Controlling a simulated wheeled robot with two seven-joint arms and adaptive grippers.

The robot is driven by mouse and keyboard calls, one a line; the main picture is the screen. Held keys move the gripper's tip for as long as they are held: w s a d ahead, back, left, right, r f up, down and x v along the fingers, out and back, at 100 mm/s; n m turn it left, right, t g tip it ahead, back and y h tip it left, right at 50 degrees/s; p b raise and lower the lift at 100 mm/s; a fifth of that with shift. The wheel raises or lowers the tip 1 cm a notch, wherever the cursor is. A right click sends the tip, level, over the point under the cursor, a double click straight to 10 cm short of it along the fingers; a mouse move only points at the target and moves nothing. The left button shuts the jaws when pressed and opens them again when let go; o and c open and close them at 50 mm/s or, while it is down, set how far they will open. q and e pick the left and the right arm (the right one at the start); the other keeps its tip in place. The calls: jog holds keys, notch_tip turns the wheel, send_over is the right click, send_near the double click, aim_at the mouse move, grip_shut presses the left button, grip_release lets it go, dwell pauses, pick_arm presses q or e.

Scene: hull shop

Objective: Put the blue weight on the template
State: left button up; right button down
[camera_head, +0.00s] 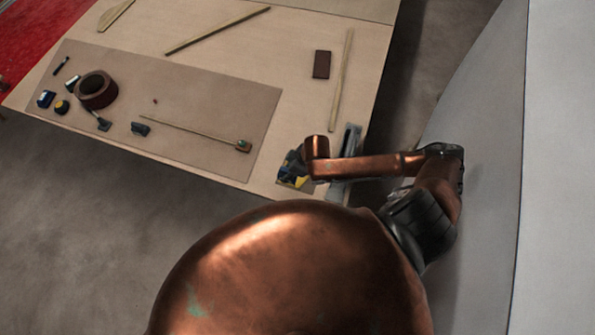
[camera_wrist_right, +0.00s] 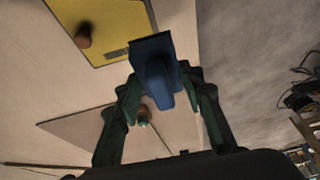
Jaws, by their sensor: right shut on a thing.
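My right gripper (camera_head: 296,168) is over the near right corner of the table. In the right wrist view its green fingers (camera_wrist_right: 160,88) are shut on the blue weight (camera_wrist_right: 155,58), a blue block with a rounded part. The yellow template (camera_wrist_right: 98,28), a flat plate with a brown knob, lies on the table beside the weight in that view. In the head view a bit of yellow (camera_head: 301,182) shows beside the gripper; the arm and fingers hide most of what is there. I cannot tell the gap between weight and template. My left gripper is not in view.
A brown mat (camera_head: 205,108) on the table (camera_head: 290,40) carries a tape roll (camera_head: 96,90), a blue block (camera_head: 46,98), a dark tool (camera_head: 140,128) and a thin strip. A dark red block (camera_head: 321,64) and wooden strips lie beyond. A large pale hull surface (camera_head: 490,150) stands right.

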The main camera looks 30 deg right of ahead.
jog(key=d+f, duration=0.1)
jog(key=w+d+f, duration=0.1)
jog(key=d+f, duration=0.2)
jog(key=f, duration=0.1)
jog(key=shift+w+d+f, duration=0.2)
jog(key=shift+w, duration=0.2)
jog(key=shift+d+f, duration=0.15)
jog(key=shift+f, duration=1.55)
jog(key=shift+f, duration=0.1)
jog(key=c, duration=1.3)
grip_release()
jog(key=shift+f, duration=0.1)
jog(key=p+v, duration=0.7)
jog(key=p, duration=0.1)
jog(key=shift+s+r+p, duration=0.2)
jog(key=shift+r+p, duration=0.1)
jog(key=shift+r, duration=0.05)
